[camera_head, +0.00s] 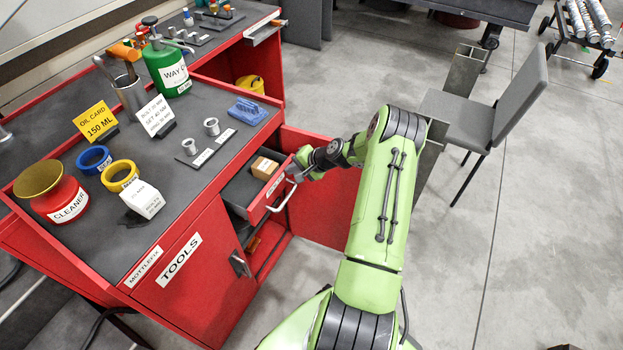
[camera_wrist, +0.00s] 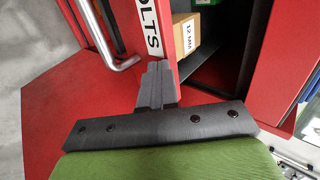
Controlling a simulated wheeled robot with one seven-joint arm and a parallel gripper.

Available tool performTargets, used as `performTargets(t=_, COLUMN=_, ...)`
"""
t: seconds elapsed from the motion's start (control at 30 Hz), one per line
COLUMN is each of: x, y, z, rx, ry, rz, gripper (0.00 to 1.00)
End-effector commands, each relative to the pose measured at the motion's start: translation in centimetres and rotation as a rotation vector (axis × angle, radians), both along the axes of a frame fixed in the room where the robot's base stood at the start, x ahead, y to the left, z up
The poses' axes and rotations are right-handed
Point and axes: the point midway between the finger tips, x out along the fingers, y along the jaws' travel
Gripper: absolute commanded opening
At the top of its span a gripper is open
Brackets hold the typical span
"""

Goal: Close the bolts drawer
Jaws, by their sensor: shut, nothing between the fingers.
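The bolts drawer (camera_head: 256,213) is pulled out from the red bench, with a small cardboard box inside. Its red front carries a white label ending in "LTS" (camera_wrist: 151,31) and a silver bar handle (camera_wrist: 107,52). My gripper (camera_head: 293,172) is at the upper end of the drawer front in the head view. In the wrist view my gripper (camera_wrist: 157,72) is shut and empty, its fingertips close to the drawer front's edge beside the label. I cannot tell whether they touch it. The box labelled "12 MM" (camera_wrist: 188,40) lies in the drawer.
An open red cabinet door (camera_head: 318,213) stands beside the drawer. The "TOOLS" door (camera_head: 196,283) is on the near side of the bench. The bench top (camera_head: 95,232) holds a red cleaner pot (camera_head: 66,200), rolls and cards. A grey chair (camera_head: 478,119) stands at right.

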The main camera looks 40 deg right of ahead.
Motion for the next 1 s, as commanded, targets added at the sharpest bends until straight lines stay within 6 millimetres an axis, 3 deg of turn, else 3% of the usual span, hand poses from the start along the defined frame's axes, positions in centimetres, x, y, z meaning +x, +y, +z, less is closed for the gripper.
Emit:
performTargets(t=0.2, x=3.7, y=1.4, z=-0.2, rx=-0.001, ry=0.0, rz=0.001, gripper=0.0)
performTargets(t=0.4, x=5.5, y=2.0, z=-0.1, rx=-0.001, ry=0.001, rz=0.001, gripper=0.0)
performTargets(t=1.0, x=5.9, y=2.0, z=0.0, rx=-0.002, ry=0.001, rz=-0.001, gripper=0.0)
